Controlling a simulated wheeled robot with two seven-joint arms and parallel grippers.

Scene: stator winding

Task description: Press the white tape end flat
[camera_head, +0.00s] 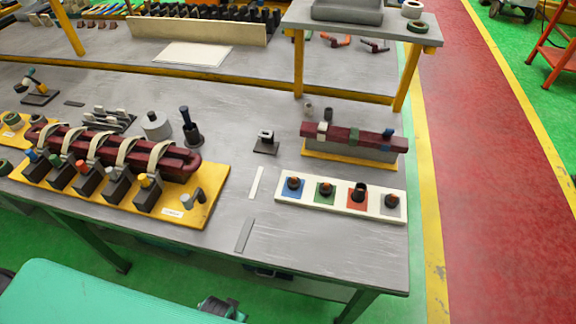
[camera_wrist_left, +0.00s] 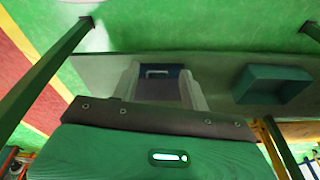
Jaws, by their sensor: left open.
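A dark red bar (camera_head: 352,136) lies on a grey block with a yellow base at the right of the bench in the head view. A white tape band (camera_head: 323,128) wraps it near its left end, and a green band (camera_head: 354,135) is further right. Whether the white tape end is raised or flat is too small to tell. Two pale finger-like parts, which appear to be my left gripper (camera_wrist_left: 160,88), stand apart in the left wrist view, away from the bar. My right gripper is not visible.
A white strip with coloured squares (camera_head: 333,205) lies in front of the bar. A yellow board (camera_head: 208,208) with a dark red coil stands at left. A raised grey shelf on yellow legs (camera_head: 298,65) is behind. A green bin (camera_wrist_left: 272,85) shows in the wrist view.

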